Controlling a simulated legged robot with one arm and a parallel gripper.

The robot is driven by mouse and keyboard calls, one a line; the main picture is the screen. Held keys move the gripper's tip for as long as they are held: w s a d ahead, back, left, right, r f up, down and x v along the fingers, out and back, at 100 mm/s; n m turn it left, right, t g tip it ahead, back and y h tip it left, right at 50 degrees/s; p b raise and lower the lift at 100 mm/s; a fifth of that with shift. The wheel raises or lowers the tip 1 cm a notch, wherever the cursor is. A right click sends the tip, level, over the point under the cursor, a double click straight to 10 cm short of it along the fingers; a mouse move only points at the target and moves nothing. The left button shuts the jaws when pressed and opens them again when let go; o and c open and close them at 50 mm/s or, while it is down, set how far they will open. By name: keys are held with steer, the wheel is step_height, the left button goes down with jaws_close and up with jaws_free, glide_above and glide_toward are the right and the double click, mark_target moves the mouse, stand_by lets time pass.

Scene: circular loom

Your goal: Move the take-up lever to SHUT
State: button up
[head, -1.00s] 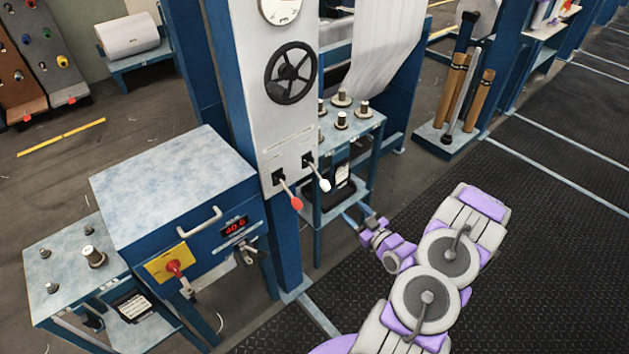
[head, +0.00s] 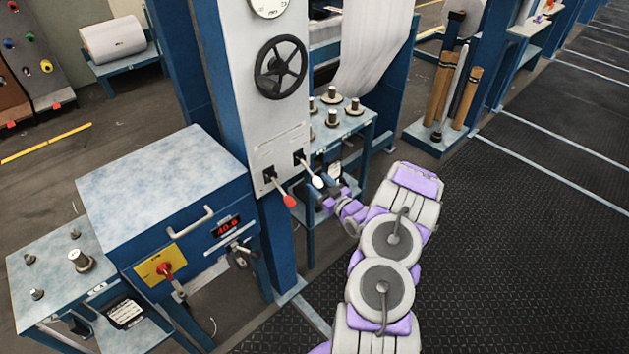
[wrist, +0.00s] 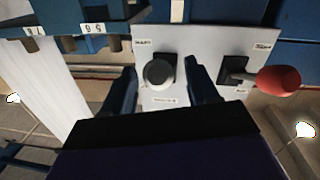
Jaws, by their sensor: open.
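Two levers stick out of slots in the lower part of the white panel (head: 262,100). One has a red knob (head: 290,200) and one a white knob (head: 317,181). The labels are too small to read, so I cannot tell which is the take-up lever. In the wrist view, the white knob (wrist: 158,73) appears between the two dark fingers of my gripper (wrist: 159,85), apart from both. The red knob (wrist: 278,80) is outside, to the right. My gripper (head: 330,189) is open, close to the white knob.
A black handwheel (head: 280,67) is above the levers. A blue cabinet (head: 165,190) with a handle stands to the left. A small table with several metal pegs (head: 332,118) is just behind my gripper. Dark floor matting (head: 520,230) is open at the right.

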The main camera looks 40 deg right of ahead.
mark_target(312, 173)
steer(key=shift+w+a, duration=0.15)
steer(key=shift+w, duration=1.6)
steer(key=shift+w+d, duration=0.1)
steer(key=shift+d, duration=0.2)
steer(key=shift+a, duration=0.1)
jaws_close()
